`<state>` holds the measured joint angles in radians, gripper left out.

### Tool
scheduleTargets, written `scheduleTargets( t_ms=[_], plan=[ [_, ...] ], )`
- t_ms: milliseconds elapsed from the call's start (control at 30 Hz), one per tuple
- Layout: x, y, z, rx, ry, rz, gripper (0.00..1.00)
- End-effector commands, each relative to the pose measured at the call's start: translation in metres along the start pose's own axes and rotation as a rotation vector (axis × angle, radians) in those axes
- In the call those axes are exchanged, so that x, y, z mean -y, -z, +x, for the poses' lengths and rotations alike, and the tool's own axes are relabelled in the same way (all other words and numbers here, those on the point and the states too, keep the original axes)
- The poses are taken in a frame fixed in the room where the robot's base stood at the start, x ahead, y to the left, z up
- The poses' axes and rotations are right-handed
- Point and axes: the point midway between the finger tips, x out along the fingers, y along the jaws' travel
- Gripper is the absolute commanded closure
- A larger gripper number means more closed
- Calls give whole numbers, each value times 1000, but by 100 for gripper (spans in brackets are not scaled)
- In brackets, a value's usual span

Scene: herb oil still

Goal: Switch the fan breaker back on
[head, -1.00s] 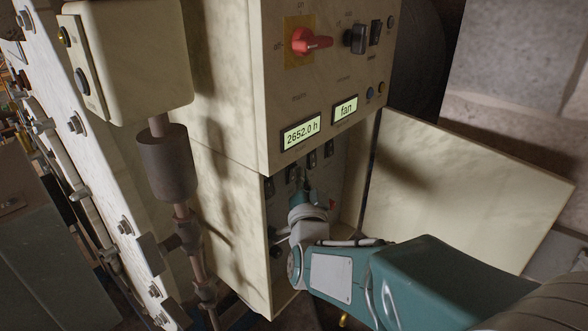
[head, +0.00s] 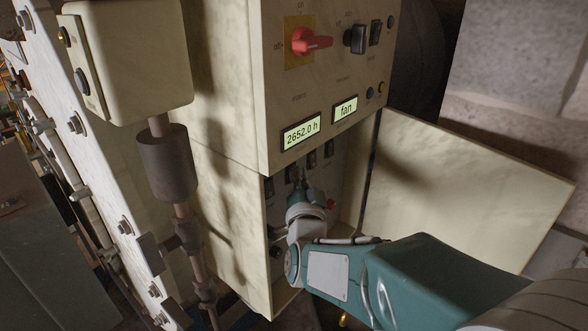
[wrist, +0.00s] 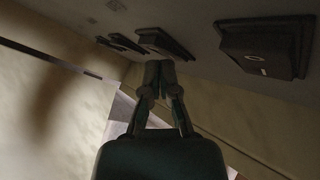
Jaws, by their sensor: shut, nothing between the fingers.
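Several dark breakers sit in a row inside the open lower compartment of the cream cabinet (head: 220,205). In the head view I see one breaker (head: 311,160) right of my gripper (head: 301,178) and another (head: 269,187) to its left. No label shows which one is the fan breaker. In the wrist view my gripper (wrist: 159,66) is shut and empty, its tips close below a middle breaker (wrist: 163,43); I cannot tell whether they touch. A larger breaker (wrist: 265,46) to the right shows a pale mark. My wrist partly hides the compartment.
The cabinet door (head: 465,195) stands open on the right. Above are a red rotary switch (head: 310,42), a display reading "fan" (head: 345,109) and one reading "2652.0 h" (head: 301,132). A pipe with a grey cylinder (head: 167,162) stands left of the cabinet.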

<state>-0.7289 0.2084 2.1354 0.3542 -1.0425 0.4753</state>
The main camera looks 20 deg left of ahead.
Motion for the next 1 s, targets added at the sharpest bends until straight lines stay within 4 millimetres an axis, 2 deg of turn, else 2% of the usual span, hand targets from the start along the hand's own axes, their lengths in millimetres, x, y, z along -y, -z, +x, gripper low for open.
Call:
scheduleTargets(
  t_ms=[733,1000],
  plan=[
    [-8,8,-11,0,0,0,100],
    [-19,20,-26,-2,-1,-1,100]
  ],
)
